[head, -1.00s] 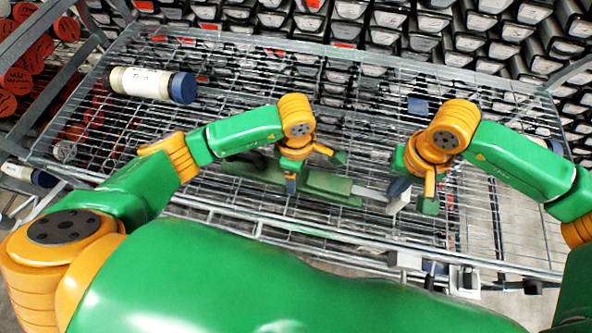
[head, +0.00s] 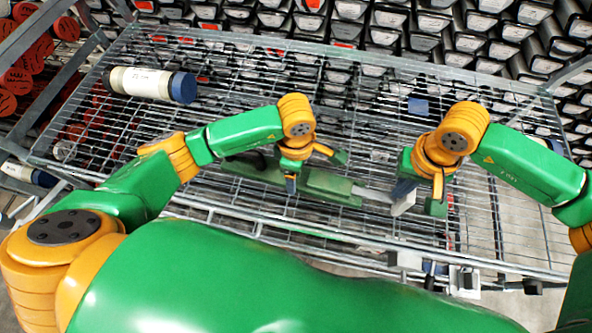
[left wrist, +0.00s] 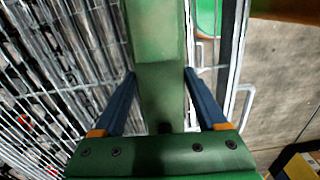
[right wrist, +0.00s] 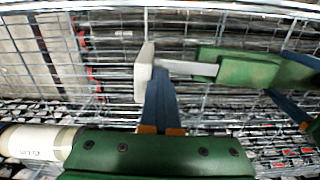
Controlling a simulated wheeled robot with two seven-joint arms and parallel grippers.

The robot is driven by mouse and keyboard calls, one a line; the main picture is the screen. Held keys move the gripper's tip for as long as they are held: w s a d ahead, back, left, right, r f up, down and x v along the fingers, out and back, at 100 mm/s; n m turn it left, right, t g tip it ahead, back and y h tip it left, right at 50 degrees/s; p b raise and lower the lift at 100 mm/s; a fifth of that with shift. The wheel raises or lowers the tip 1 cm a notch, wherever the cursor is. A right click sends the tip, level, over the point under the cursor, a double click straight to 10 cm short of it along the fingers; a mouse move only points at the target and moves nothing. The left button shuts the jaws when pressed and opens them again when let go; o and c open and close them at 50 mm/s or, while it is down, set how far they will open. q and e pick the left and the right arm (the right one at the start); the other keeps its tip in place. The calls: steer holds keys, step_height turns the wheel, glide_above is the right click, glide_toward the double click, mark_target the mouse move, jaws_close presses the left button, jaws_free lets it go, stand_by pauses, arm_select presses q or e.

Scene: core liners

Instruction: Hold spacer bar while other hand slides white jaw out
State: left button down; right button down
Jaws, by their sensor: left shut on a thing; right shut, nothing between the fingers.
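The spacer bar (head: 327,183) is a green bar lying over the wire mesh, with a grey rod (head: 375,195) and the white jaw (head: 404,203) at its right end. My left gripper (head: 291,184) is shut on the green body, which passes between its blue fingers in the left wrist view (left wrist: 162,85). My right gripper (head: 400,190) is shut and empty, on the bar side of the white jaw. In the right wrist view its closed fingers (right wrist: 160,78) stand right beside the jaw (right wrist: 143,72) and rod; whether they touch it is unclear.
A small blue piece (head: 418,107) sits toward the back right. Stacked trays fill the background. The wire-mesh cart (head: 170,205) has a raised metal rim.

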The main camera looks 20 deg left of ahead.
steer(key=shift+a, duration=0.5)
steer(key=shift+a+r, duration=0.1)
steer(key=shift+r, duration=0.05)
step_height(320, 180, up, 7)
stand_by(0.4)
arm_select(q)
jaws_free()
step_height(320, 180, up, 12)
